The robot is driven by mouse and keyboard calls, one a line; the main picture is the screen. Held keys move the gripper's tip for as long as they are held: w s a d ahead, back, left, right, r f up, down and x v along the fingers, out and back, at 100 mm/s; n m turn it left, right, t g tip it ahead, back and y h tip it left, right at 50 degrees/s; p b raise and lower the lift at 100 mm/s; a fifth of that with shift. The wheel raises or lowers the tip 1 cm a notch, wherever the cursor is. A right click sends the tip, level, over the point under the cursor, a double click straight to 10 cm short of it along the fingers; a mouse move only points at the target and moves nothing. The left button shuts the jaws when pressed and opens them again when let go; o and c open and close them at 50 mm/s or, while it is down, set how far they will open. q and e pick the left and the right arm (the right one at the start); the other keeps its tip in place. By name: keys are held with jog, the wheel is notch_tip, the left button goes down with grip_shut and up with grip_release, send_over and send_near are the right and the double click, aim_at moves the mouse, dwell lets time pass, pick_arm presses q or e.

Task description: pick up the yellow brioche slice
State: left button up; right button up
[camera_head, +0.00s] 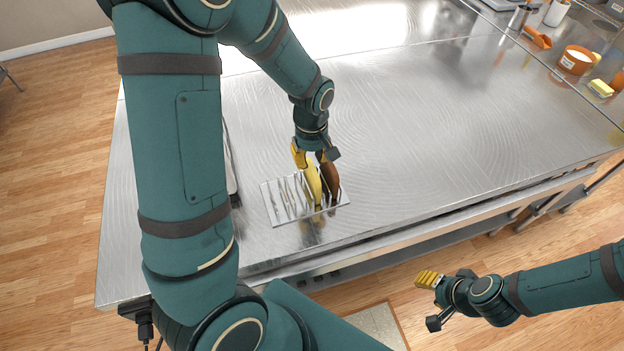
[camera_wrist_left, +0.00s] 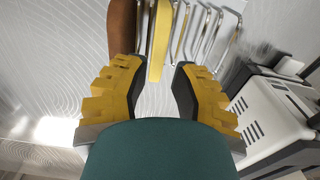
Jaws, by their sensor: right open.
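The yellow brioche slice (camera_head: 314,186) stands upright in a wire toast rack (camera_head: 275,212) near the front edge of the metal table. A brown slice (camera_head: 331,180) stands beside it on the right. My left gripper (camera_head: 316,156) is just above the yellow slice and points down at it. In the left wrist view, the yellow slice (camera_wrist_left: 160,38) lies between the open fingers (camera_wrist_left: 159,68), with a visible gap to each finger. The brown slice (camera_wrist_left: 122,25) is close to the left finger there. My right gripper (camera_head: 431,300) is open and empty, beyond the table's front edge.
A white and dark appliance (camera_wrist_left: 272,115) is on the right in the left wrist view. A tub (camera_head: 576,60) and other items stand at the far right. The middle of the table (camera_head: 430,110) is clear.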

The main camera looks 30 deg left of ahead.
aim_at(312, 168)
pick_arm(q)
notch_tip(312, 168, down, 5)
jog(key=shift+w+r, duration=0.15)
jog(key=shift+r, duration=0.05)
grip_shut()
